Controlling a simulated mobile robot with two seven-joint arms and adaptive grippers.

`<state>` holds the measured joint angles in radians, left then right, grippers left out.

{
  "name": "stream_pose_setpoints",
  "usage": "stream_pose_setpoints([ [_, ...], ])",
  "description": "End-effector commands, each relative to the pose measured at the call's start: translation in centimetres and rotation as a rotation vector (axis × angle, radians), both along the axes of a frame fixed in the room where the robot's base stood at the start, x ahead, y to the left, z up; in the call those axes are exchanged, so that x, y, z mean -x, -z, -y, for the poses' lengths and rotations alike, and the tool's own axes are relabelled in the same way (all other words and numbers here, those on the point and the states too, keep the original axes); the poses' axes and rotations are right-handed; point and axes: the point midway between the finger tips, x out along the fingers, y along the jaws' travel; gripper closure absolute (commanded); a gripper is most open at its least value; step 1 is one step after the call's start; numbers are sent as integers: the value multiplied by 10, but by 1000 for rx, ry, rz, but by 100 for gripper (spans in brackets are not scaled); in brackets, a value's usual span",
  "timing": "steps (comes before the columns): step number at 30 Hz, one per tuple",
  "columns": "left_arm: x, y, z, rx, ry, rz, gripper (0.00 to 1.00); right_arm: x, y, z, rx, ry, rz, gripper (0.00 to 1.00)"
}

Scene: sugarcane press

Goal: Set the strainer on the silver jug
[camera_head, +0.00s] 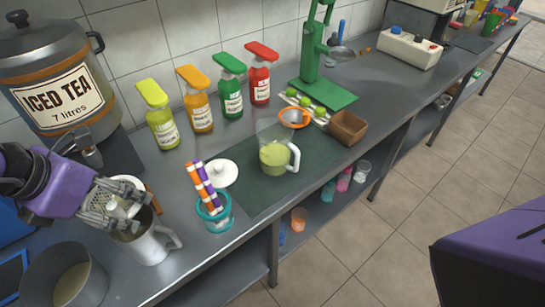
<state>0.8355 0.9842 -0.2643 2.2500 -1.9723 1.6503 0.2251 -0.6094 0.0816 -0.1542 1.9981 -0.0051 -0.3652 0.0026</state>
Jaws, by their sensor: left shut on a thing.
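An orange-rimmed strainer with a grey inside (294,118) rests at the back of the dark green mat, near the limes. The silver jug (151,245) stands upright at the front left of the bench, its handle to the right. My left gripper (122,212) is over the jug's mouth, shut on a pale thing (128,208). The fingers hide most of that thing, so I cannot tell what it is or whether it touches the jug. A white rim and a brown bar show beside the fingers. My right gripper is not in view.
A teal cup of striped straws (215,212) and a white lid (222,173) stand right of the silver jug. A jug of green juice (277,157) stands on the mat. A grey pot (66,276) is at front left. The iced tea urn (62,85) and bottles line the back.

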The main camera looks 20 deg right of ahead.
Motion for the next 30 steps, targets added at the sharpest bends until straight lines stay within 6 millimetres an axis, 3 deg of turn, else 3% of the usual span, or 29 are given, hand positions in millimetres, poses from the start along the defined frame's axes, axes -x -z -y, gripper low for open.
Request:
stream_pose_setpoints([
  [21,0,61,0,1,0,-4,41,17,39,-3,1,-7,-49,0],
  [30,0,71,0,1,0,-1,41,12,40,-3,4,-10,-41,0],
])
